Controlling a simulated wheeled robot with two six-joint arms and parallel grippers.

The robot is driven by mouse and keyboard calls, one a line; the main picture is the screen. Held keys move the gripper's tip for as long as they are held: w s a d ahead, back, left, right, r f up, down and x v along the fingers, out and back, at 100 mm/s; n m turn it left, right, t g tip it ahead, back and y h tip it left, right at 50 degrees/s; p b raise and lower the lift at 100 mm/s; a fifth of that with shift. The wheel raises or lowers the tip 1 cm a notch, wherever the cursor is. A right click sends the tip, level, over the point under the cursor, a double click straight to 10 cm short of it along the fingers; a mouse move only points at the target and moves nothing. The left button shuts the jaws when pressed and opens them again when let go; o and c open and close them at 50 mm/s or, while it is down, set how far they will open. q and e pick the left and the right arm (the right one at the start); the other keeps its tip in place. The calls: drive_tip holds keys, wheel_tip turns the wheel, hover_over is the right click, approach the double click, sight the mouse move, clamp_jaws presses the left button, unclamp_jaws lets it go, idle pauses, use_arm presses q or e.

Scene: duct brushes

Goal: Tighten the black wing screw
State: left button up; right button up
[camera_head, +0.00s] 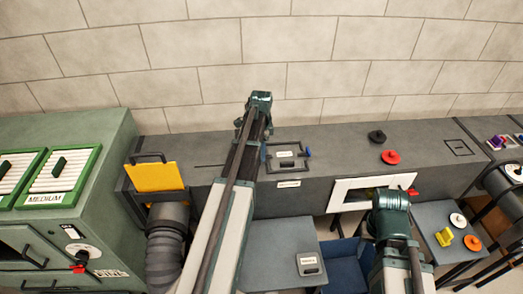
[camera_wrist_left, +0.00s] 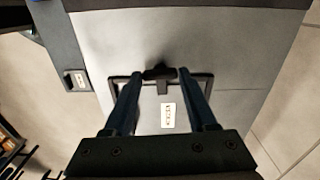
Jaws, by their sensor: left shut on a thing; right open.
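The black wing screw (camera_wrist_left: 160,72) shows in the left wrist view at the edge of a framed hatch with a white label (camera_wrist_left: 168,115). My left gripper (camera_wrist_left: 160,75) is shut on it, one fingertip at each side of its wings. In the head view, my left arm reaches across the dark grey duct (camera_head: 340,142) and hides the screw and the fingertips. The hatch (camera_head: 285,155) shows there beside the arm, with a blue wing screw (camera_head: 308,152) at its right side. My right gripper (camera_head: 390,203) is open in front of the duct, its fingers mostly hidden.
A black knob (camera_head: 377,136) and a red knob (camera_head: 391,157) sit on the duct top. A white frame (camera_head: 350,187) is close to my right gripper. A yellow plate (camera_head: 154,177) stands at left. A side table (camera_head: 440,222) holds several small parts.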

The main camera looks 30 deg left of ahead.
idle(0.4)
use_arm(q)
drive_tip(key=o, duration=1.4)
drive_tip(key=shift+c, duration=0.2)
wheel_tip(320, 180, up, 14)
drive_tip(key=p, duration=1.4)
drive_tip(key=shift+f, duration=0.15)
